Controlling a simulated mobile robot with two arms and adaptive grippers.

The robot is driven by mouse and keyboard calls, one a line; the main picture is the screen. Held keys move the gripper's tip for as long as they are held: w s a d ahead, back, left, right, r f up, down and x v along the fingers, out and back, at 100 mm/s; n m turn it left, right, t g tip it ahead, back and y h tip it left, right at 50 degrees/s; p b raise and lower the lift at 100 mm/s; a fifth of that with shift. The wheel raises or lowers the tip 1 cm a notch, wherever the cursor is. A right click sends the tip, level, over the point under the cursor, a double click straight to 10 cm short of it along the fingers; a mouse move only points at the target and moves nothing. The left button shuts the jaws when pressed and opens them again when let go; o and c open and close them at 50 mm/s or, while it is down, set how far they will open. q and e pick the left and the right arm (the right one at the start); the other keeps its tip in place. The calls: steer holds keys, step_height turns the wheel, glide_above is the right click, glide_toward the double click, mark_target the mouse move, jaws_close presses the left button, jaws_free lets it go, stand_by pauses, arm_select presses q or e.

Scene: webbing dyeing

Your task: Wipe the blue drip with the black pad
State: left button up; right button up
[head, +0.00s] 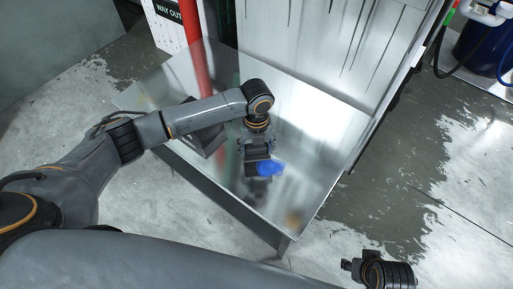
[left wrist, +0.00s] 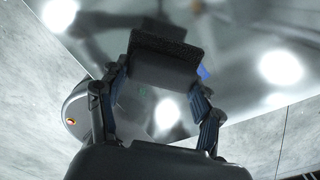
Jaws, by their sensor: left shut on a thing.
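The blue drip (head: 271,168) is a bright blue patch on the shiny metal table (head: 305,172). My left gripper (head: 256,152) points down over the table and is shut on the black pad (head: 257,167). The pad is at the left edge of the blue patch and seems to cover part of it; I cannot tell whether it touches the metal. In the left wrist view the black pad (left wrist: 165,58) sits between both fingers, and a small bit of the blue drip (left wrist: 203,73) shows at its right. My right gripper (head: 356,266) is at the lower right, beyond the table; its fingers are unclear.
A dark box-like object (head: 199,136) is on the table behind my left forearm. A red post (head: 191,30) and a streaked pale panel (head: 330,45) stand at the back. A dark blue drum (head: 482,45) is at the upper right. The table's front right part is mostly clear.

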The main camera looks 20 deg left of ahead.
arm_select(q)
step_height(320, 180, down, 2)
steer(key=shift+f+b, duration=0.1)
steer(key=shift+b, duration=1.15)
steer(key=shift+f+b, duration=0.3)
steer(key=shift+b, duration=0.1)
arm_select(e)
steer(key=v, duration=0.6)
steer(key=shift+r, duration=0.15)
steer(key=shift+d, duration=0.15)
arm_select(q)
steer(key=shift+f+b, duration=0.3)
steer(key=shift+f, duration=0.7)
arm_select(e)
steer(key=shift+w+f+t, duration=0.25)
steer(key=shift+f+t, duration=0.05)
steer(key=shift+s, duration=0.1)
